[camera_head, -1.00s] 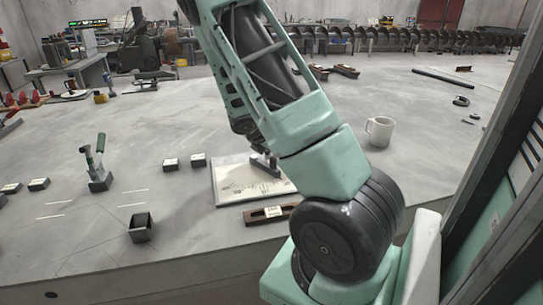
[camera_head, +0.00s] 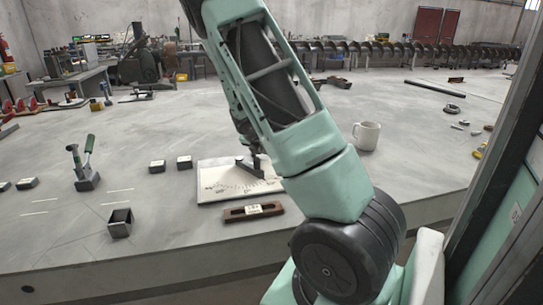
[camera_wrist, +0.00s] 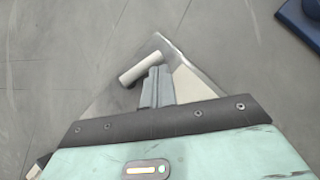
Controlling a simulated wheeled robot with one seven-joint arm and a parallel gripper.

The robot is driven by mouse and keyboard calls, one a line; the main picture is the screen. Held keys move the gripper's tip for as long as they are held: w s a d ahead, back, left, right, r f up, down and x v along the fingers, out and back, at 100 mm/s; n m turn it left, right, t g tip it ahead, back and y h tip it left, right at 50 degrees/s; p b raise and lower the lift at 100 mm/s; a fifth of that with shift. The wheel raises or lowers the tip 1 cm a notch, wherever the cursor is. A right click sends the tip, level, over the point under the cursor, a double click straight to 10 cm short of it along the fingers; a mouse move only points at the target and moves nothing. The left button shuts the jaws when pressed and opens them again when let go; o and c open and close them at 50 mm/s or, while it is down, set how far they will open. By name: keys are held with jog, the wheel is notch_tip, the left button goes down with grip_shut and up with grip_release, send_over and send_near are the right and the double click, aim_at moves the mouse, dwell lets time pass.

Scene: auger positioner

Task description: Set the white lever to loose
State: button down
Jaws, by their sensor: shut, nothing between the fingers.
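A white board with a printed dial scale (camera_head: 212,190) lies flat near the front edge of the table. A dark grey lever-like piece (camera_head: 246,168) sits on the board, close to my gripper, which is mostly hidden behind my arm in the head view. In the wrist view, a short pale white cylinder (camera_wrist: 140,68), which looks like the white lever's handle, lies just left of my gripper (camera_wrist: 157,72). My gripper is shut with nothing between its fingers. I cannot tell whether the fingers touch the cylinder. The lever's setting on the scale is not readable.
A labelled brown block (camera_head: 253,211) lies in front of the board. A white mug (camera_head: 366,136) stands to the right. Small dark blocks (camera_head: 157,166), an open dark box (camera_head: 119,222) and a green-handled tool stand (camera_head: 86,167) are at left.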

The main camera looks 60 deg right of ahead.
jog(key=shift+d, duration=0.6)
dwell(0.6)
